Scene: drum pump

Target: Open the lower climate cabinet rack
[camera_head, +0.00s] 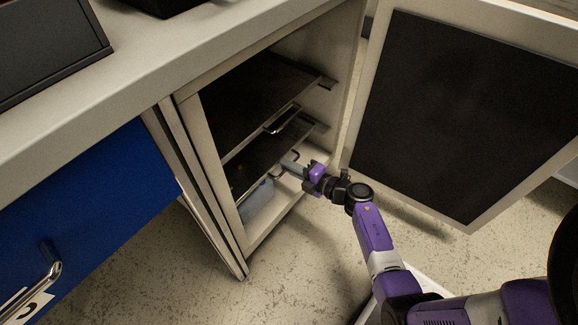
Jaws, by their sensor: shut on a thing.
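The climate cabinet (217,188) stands open under the counter, with two dark racks inside. The lower rack (262,160) is inside the cabinet, below the upper rack (265,90). My gripper (292,168) is at the front edge of the lower rack, in the cabinet opening. It is shut on the lower rack's handle (291,155), which is small and partly hidden by the fingers. The upper rack has a metal handle (283,122) at its front.
The cabinet door (465,115), with a dark panel, stands wide open to the right of my arm. A blue drawer front (85,210) with a metal handle (48,270) is at the left. The speckled floor (300,260) before the cabinet is clear.

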